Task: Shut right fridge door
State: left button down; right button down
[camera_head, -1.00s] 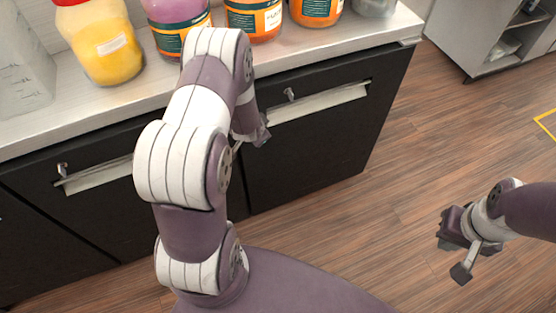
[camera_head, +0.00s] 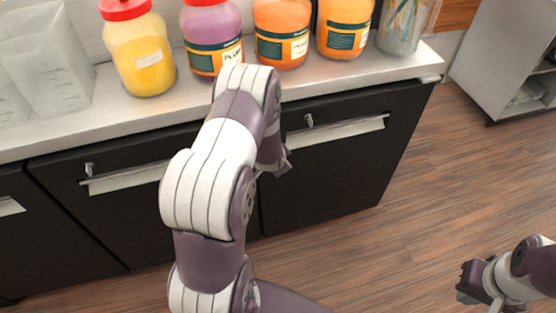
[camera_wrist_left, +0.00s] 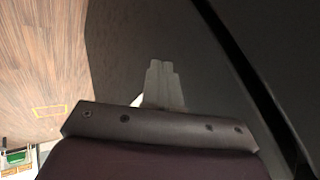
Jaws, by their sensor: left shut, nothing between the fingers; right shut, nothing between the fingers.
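The right fridge door (camera_head: 345,175) is a black panel under the counter with a pale horizontal handle (camera_head: 340,130). It looks about flush with the cabinet front; a small gap cannot be ruled out. My left gripper (camera_head: 274,170) is low before the door's left part, left of the handle, partly hidden by my arm. In the left wrist view its fingers (camera_wrist_left: 161,85) are together and empty, over a dark surface; contact cannot be told. My right gripper (camera_head: 476,288) is shut and empty, over the floor at lower right, away from the door.
Several jars, such as the yellow one (camera_head: 140,55), stand on the pale counter (camera_head: 110,103). The left black door (camera_head: 110,220) with its own handle is beside the right one. Wooden floor (camera_head: 430,200) is open to the right, with a grey shelf unit (camera_head: 505,60) beyond.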

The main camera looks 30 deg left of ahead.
pick_arm(q)
jog(key=v, duration=0.9)
jog(key=shift+s+a+r+p, duration=0.2)
jog(key=shift+s+a+p, duration=0.1)
jog(key=shift+s+p, duration=0.2)
jog(key=s+d+n+g+h, duration=0.1)
jog(key=s+d+n+g, duration=0.2)
jog(key=s+n, duration=0.15)
jog(key=s+d+r+g+h+p, duration=0.1)
jog(key=s+d+r+p, duration=0.1)
jog(key=d+r, duration=0.4)
jog(key=s+d+r+g+p, duration=0.1)
jog(key=s+d+r+p, duration=0.2)
jog(key=r, duration=0.6)
jog(key=s+d, duration=0.2)
jog(key=d, duration=0.1)
jog(key=shift+s+h+p, duration=0.25)
jog(key=shift+h+p, duration=0.1)
jog(key=shift+h, duration=0.05)
